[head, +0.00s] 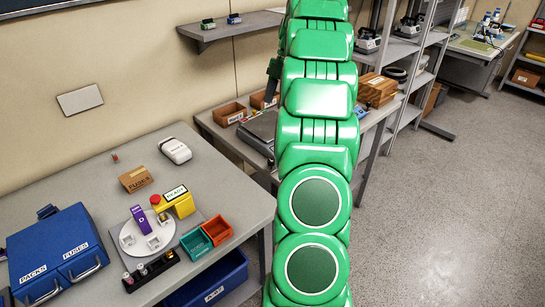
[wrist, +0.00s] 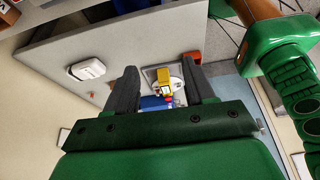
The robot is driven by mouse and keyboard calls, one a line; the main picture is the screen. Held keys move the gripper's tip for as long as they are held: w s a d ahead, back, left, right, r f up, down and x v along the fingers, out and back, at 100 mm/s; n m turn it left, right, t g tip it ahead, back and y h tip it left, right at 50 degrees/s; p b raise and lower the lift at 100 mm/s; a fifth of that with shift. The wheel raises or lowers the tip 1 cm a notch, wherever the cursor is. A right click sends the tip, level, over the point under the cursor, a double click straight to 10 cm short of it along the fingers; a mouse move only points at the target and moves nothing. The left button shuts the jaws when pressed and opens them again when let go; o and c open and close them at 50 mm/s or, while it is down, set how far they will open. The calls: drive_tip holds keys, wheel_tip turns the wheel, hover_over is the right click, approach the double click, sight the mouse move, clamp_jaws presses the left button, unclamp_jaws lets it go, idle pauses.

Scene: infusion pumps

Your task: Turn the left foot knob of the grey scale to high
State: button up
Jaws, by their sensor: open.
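A grey, flat-topped device (head: 262,128), which may be the grey scale, sits on the bench behind my arm in the head view. My green arm hides much of it, and I cannot make out its foot knobs. My gripper (wrist: 160,80) shows in the wrist view with its two dark fingers wide apart and nothing between them. It is up in the air, apart from the benches. In the head view my gripper is mostly hidden behind my arm. No scale knob is clear in the wrist view.
The near table holds a blue drawer box (head: 60,248), a round white plate (head: 135,238), a yellow READY block (head: 182,205), green and orange bins (head: 217,230) and a white device (head: 175,150). Brown bins (head: 229,113) and a wooden box (head: 376,90) stand on the far bench. The right floor is clear.

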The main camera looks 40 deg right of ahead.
drive_tip(key=d, duration=0.1)
approach(271, 160)
drive_tip(key=shift+x, duration=4.3)
drive_tip(key=shift+d, duration=0.1)
clamp_jaws()
